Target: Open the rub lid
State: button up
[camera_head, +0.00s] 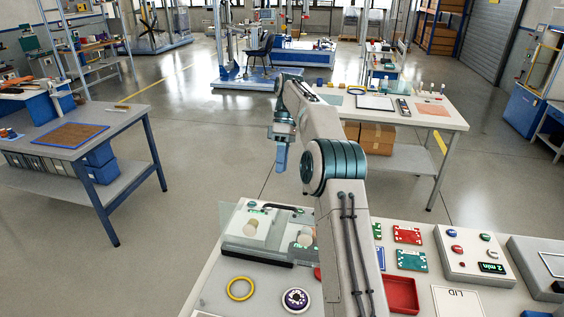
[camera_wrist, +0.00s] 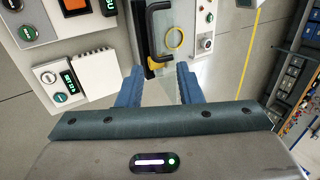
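A light-coloured rub unit (camera_head: 255,228) stands on the near bench in the head view, with two round pale parts under a clear pane. Its clear lid (camera_head: 231,213) has a see-through edge; I cannot tell how far it is raised. A black bar handle (camera_wrist: 149,32) shows at the top of the wrist view, ahead of my fingers and not between them. My gripper (camera_wrist: 159,86) is open and empty, with two blue fingers apart. In the head view my gripper (camera_head: 281,160) hangs with fingers pointing down, apart from the unit.
A yellow ring (camera_head: 240,288) and a dark round dial (camera_head: 295,299) lie in front of the unit. A red tray (camera_head: 400,294), coloured cards and a button box (camera_head: 476,254) are to the right. A table (camera_head: 75,131) stands left, another (camera_head: 390,110) behind. Floor between is clear.

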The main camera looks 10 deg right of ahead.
jog(key=c, duration=0.5)
jog(key=shift+a, duration=0.1)
grip_shut()
jog(key=s+f+m+t+h+b, duration=0.1)
jog(key=s+f+m+t+h, duration=0.2)
jog(key=f+m+t, duration=0.5)
jog(key=shift+s+a+f+m+t+h, duration=0.4)
jog(key=shift+f+m+h, duration=0.4)
jog(key=shift+m, duration=4.2)
